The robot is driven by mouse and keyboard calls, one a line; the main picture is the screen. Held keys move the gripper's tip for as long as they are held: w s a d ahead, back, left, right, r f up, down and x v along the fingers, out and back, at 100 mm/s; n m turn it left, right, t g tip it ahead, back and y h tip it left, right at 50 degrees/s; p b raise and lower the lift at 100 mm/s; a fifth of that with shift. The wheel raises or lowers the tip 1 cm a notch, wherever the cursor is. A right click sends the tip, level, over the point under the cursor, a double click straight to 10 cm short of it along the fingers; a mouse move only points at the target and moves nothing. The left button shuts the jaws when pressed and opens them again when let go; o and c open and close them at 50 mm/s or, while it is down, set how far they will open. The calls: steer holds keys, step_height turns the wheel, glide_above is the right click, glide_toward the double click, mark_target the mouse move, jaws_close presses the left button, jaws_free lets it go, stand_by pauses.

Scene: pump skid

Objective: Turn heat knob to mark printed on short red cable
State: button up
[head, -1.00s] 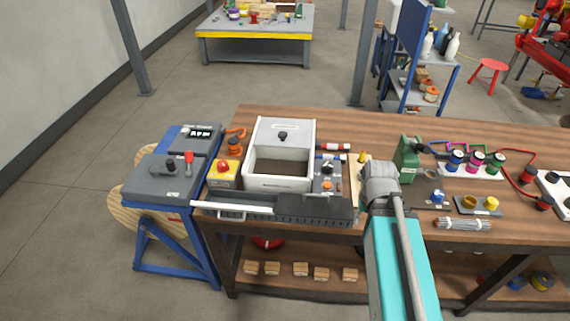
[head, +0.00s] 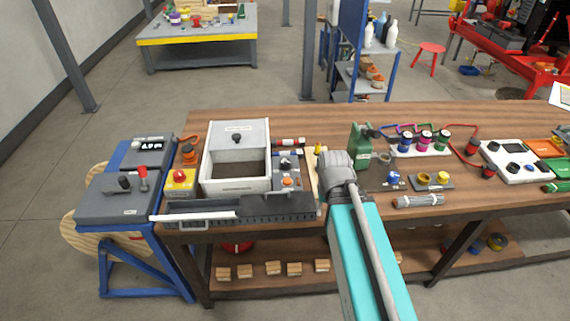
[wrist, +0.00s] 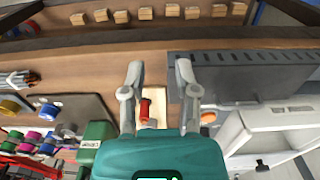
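A small grey panel right of the white box carries a black knob (head: 286,162) and an orange button; its lettering is too small to read, so I cannot tell whether this is the heat knob. Another dark knob (head: 124,183) is on the grey unit at the left, beside a red lever. A short red and black piece with a pale band (head: 290,142) lies behind the small panel; any mark is unreadable. A red cable (head: 470,128) curves at the right. My gripper (wrist: 160,72) is open and empty above the bench front; it is hidden in the head view.
The white open box (head: 236,185) stands left of the small panel. A dark slotted rail (head: 240,212) runs along the front edge. A green unit (head: 361,143) stands right of my arm. Colored plugs and a white meter (head: 515,158) lie further right. The bench's back strip is clear.

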steer(key=o, duration=0.3)
steer(key=shift+w, duration=0.1)
steer(key=shift+o, duration=1.2)
steer(key=shift+w+r, duration=0.15)
steer(key=shift+w, duration=0.2)
steer(key=shift+o, duration=1)
steer(key=w+a+r+n+p, duration=0.2)
steer(key=w, duration=0.5)
steer(key=w+a+r+n+p, duration=0.2)
steer(key=w+n+p, duration=0.1)
steer(key=w, duration=0.4)
steer(key=shift+r, duration=0.3)
step_height(320, 180, up, 4)
steer(key=n+p, duration=0.4)
steer(key=n, duration=0.1)
glide_above(285, 161)
steer(key=shift+s+f, duration=0.1)
step_height(285, 161, down, 14)
steer(key=b, duration=1.4)
steer(key=shift+d, duration=0.1)
